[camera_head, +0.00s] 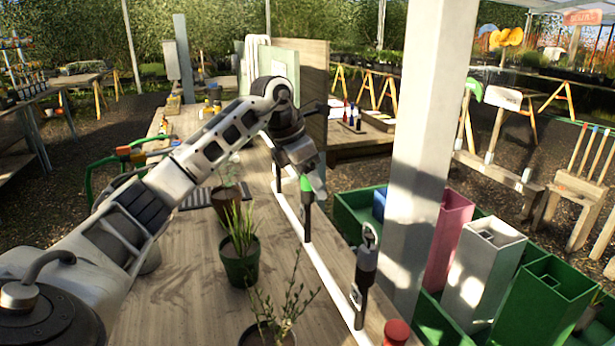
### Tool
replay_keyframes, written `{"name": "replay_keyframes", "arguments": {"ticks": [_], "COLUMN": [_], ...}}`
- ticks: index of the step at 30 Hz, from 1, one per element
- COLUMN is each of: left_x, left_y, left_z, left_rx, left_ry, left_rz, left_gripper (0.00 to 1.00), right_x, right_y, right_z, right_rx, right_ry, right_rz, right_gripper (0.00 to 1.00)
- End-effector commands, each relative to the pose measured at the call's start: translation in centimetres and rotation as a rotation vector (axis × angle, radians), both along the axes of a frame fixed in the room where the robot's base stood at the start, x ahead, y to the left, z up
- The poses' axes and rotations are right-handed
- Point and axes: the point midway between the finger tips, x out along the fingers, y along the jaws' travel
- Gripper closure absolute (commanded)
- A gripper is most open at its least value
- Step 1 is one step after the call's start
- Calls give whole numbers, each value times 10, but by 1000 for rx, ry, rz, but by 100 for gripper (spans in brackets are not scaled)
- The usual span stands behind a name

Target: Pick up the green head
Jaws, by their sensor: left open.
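The green head (306,184) is a small bright green piece at the top of a dark upright holder (307,222) on the white rail (326,268). My left arm reaches in from the left, and its gripper (309,180) points down at the green head. The gripper is open, with its fingers close around or just beside the head; I cannot tell whether they touch it. The gripper hides part of the head. My right gripper is not in view.
A grey-topped holder (366,265) and a red-topped piece (397,332) stand nearer along the rail. Potted plants (240,258) stand left of it on the wooden table (185,290). A pale post (425,130) rises at right, by pink, white and green square tubes (545,305).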

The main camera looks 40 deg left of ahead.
Motion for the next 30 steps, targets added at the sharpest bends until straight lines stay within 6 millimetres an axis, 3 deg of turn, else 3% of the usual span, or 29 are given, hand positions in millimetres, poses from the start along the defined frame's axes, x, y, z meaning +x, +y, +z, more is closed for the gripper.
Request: {"name": "replay_keyframes", "arguments": {"ticks": [4,9,20,28,30], "left_x": [0,0,0,1,-10], "left_y": [0,0,0,0,1], "left_z": [0,0,3,34,43], "left_rx": [0,0,0,-1,3], "left_ry": [0,0,-1,-5,-5], "left_rz": [0,0,0,1,2], "left_gripper": [43,87,88,88,88], "right_x": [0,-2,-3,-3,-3], "right_y": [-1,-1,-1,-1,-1], "right_z": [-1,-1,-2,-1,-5], "right_rx": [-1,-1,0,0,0], "right_ry": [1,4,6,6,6], "right_rz": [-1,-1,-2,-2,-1], "right_gripper": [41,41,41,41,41]}}
